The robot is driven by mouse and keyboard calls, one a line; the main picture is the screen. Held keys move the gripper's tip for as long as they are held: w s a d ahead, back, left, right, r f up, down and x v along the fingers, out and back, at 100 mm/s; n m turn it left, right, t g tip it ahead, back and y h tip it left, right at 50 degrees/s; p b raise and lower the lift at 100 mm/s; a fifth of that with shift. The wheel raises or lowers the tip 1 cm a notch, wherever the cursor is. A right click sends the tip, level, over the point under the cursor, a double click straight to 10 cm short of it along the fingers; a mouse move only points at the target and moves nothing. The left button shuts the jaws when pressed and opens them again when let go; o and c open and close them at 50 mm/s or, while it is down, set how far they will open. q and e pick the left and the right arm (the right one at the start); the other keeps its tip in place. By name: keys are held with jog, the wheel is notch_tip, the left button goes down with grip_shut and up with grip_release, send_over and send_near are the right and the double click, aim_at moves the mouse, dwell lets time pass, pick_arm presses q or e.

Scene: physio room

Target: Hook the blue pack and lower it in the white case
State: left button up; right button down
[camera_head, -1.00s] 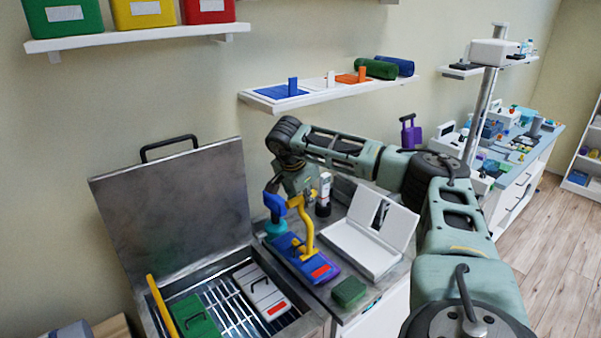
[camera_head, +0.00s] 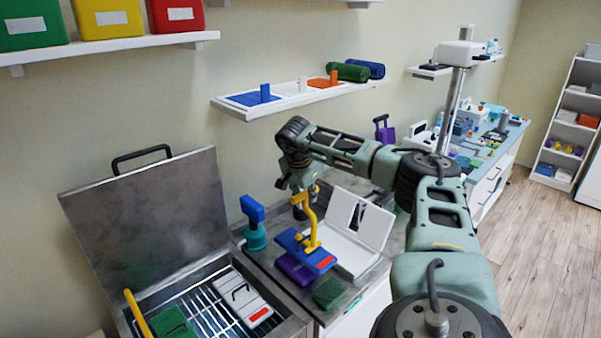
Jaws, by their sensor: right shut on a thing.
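The blue pack (camera_head: 289,240) has a red label at its near right end. A yellow hook tool (camera_head: 311,222) reaches down to its top, and the pack appears to hang from it above the counter. My right gripper (camera_head: 301,190) is shut on the upper part of the hook tool; its fingertips are partly hidden. The pack's right end overlaps the case's left edge in the picture. My left gripper is not in view.
A purple pack (camera_head: 293,269) and a green block (camera_head: 329,293) lie on the counter below the blue pack. A turquoise-based blue-handled tool (camera_head: 254,228) stands left. An open metal tank (camera_head: 215,262) holds white (camera_head: 242,297) and green packs (camera_head: 174,324). A shelf (camera_head: 290,103) hangs above.

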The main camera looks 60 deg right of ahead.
jog(key=s+d+p, duration=0.1)
jog(key=s+d, duration=0.1)
jog(key=d, duration=0.4)
jog(key=s+d+p, duration=0.1)
jog(key=s+d, duration=0.2)
jog(key=d, duration=0.4)
jog(key=shift+s+d, duration=0.3)
jog(key=shift+s, duration=0.05)
dwell(0.3)
jog(key=shift+f, duration=0.65)
jog(key=shift+a+p, duration=0.1)
jog(key=shift+p, duration=0.75)
dwell(2.0)
